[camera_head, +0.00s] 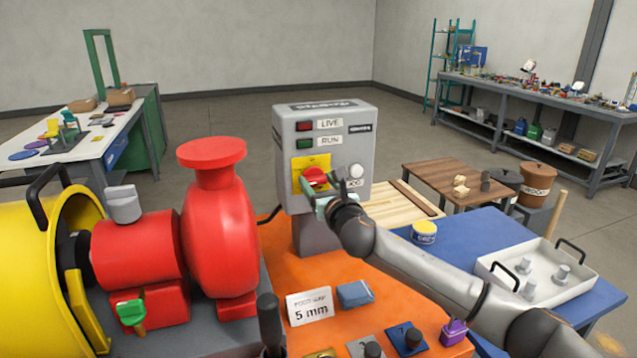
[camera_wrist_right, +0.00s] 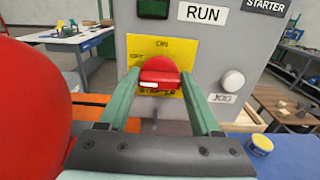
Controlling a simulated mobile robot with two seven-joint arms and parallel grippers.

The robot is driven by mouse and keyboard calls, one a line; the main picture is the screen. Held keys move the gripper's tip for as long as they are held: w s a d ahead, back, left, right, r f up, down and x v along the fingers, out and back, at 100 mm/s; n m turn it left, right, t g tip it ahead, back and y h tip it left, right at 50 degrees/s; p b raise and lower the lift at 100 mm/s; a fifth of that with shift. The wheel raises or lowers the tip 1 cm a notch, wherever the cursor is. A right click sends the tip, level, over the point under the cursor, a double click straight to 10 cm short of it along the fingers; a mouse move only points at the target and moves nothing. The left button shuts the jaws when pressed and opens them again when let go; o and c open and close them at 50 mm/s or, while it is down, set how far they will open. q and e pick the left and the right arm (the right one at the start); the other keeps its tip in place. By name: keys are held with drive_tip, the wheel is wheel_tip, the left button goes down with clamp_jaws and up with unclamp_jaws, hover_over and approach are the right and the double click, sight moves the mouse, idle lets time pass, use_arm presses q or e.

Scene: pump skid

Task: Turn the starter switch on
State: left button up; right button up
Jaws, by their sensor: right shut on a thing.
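The starter switch is a red knob (camera_head: 315,179) on a yellow plate (camera_head: 299,164) on the front of the grey starter box (camera_head: 283,140). In the right wrist view the knob (camera_wrist_right: 160,75) lies crosswise, with its white mark on the left part. The plate (camera_wrist_right: 171,53) reads ON at the top and OFF at the left. My right gripper (camera_head: 320,190) is shut on the knob, with one green finger on each side of it in the wrist view (camera_wrist_right: 160,88). My left gripper is not in view.
The box has a dark red LIVE lamp (camera_head: 304,126), a dark green RUN lamp (camera_head: 305,144) and a white JOG button (camera_head: 356,171). A red pump (camera_head: 215,230) stands close at the left. A white tray (camera_head: 500,268) lies on the blue surface at the right.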

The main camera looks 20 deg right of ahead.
drive_tip(key=shift+m, duration=0.4)
drive_tip(key=shift+c, duration=0.3)
drive_tip(key=m+p, duration=0.2)
drive_tip(key=m, duration=0.1)
drive_tip(key=m+p, duration=0.1)
drive_tip(key=m, duration=0.6)
drive_tip(key=m+p, duration=0.1)
drive_tip(key=m, duration=0.1)
drive_tip(key=shift+d+f+m, duration=0.15)
drive_tip(key=shift+m, duration=0.25)
drive_tip(key=m, duration=0.4)
drive_tip(key=shift+f, duration=0.1)
drive_tip(key=shift+m+p, duration=0.3)
drive_tip(key=o, duration=1.4)
